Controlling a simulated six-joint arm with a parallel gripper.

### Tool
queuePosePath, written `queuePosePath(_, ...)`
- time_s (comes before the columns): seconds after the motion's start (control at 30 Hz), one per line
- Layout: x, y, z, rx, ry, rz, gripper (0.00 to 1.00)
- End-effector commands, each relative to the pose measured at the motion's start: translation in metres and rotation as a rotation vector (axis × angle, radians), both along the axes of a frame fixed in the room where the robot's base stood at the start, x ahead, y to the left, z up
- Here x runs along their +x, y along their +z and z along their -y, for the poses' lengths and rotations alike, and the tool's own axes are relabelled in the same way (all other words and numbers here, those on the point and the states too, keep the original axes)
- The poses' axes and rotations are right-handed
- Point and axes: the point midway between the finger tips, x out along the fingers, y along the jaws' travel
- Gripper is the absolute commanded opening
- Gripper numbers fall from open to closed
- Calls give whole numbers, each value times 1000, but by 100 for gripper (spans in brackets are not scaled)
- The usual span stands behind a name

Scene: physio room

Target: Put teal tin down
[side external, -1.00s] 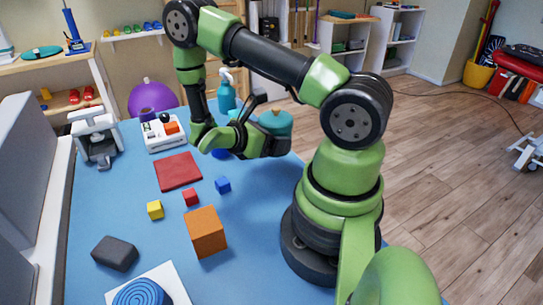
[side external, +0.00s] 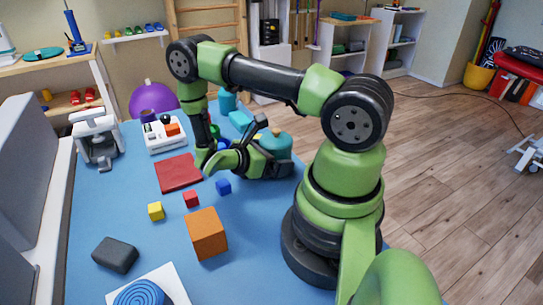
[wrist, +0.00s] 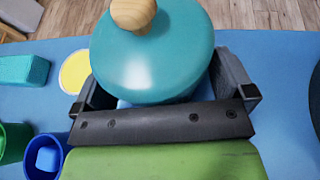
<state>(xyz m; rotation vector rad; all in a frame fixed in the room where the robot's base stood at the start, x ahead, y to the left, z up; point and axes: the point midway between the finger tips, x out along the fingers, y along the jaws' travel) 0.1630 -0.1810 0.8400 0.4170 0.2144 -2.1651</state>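The teal tin (side external: 278,146) is upright at the far right of the blue table, near its right edge. Its round lid with a wooden knob fills the top middle of the wrist view (wrist: 150,55). My gripper (side external: 268,156) lies low and sideways, with its dark fingers on both sides of the tin. In the wrist view the fingers of my gripper (wrist: 165,92) flank the tin closely and look shut on it. The lid hides the finger contact. The tin's base is partly hidden, so I cannot tell whether it touches the table.
A teal block (wrist: 22,70), a yellow disc (wrist: 75,72), a green cup (wrist: 12,142) and a blue cup (wrist: 42,155) stand left of the tin in the wrist view.

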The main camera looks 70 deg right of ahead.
Motion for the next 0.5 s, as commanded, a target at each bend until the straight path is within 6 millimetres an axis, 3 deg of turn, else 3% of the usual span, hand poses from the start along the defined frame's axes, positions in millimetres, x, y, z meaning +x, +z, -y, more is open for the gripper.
queuePosePath(0.27, 6, 5, -6, -2, 5, 1, 100)
queuePosePath(0.5, 33, 24, -44, -2, 7, 6, 100)
